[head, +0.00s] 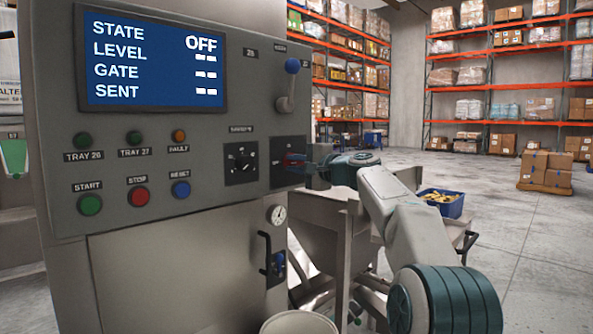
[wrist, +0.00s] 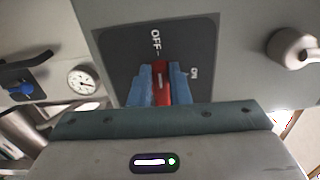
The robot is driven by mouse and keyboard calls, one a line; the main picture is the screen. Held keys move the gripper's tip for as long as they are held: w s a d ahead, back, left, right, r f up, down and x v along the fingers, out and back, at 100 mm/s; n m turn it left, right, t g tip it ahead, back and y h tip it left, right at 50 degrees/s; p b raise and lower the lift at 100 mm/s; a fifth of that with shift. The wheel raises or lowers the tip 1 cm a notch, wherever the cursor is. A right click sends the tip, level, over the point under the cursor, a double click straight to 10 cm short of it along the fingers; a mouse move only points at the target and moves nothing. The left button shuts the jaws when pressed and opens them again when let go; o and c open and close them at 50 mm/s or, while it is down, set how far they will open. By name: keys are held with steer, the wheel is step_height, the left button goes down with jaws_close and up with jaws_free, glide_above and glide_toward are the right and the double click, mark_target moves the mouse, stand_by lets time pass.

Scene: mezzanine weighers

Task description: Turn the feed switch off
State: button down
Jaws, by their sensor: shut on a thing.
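The feed switch (wrist: 160,82) is a red handle on a dark plate (wrist: 205,45) marked OFF and ON, seen in the wrist view. The white line on the handle points toward OFF. My gripper (wrist: 161,85) is shut on the handle, with one blue finger on each side. In the head view my gripper (head: 303,163) reaches the plate at the right of the panel, and the red handle (head: 291,158) is partly hidden. The screen (head: 153,60) reads STATE OFF, with dashes for LEVEL, GATE and SENT.
A blue-knobbed lever (head: 288,85) stands above the switch, and a black selector dial (head: 240,163) sits left of it. A gauge (head: 277,214) and a black handle (head: 265,252) are below.

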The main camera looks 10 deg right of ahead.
steer(key=shift+f+n, duration=0.1)
steer(key=shift+n, duration=0.2)
stand_by(0.4)
steer(key=c, duration=1.4)
jaws_free()
steer(key=shift+o, duration=0.2)
steer(key=shift+d, duration=0.1)
steer(key=b+v, duration=0.3)
steer(key=v, duration=1)
steer(key=shift+s+d, duration=0.25)
steer(key=shift+s, duration=0.05)
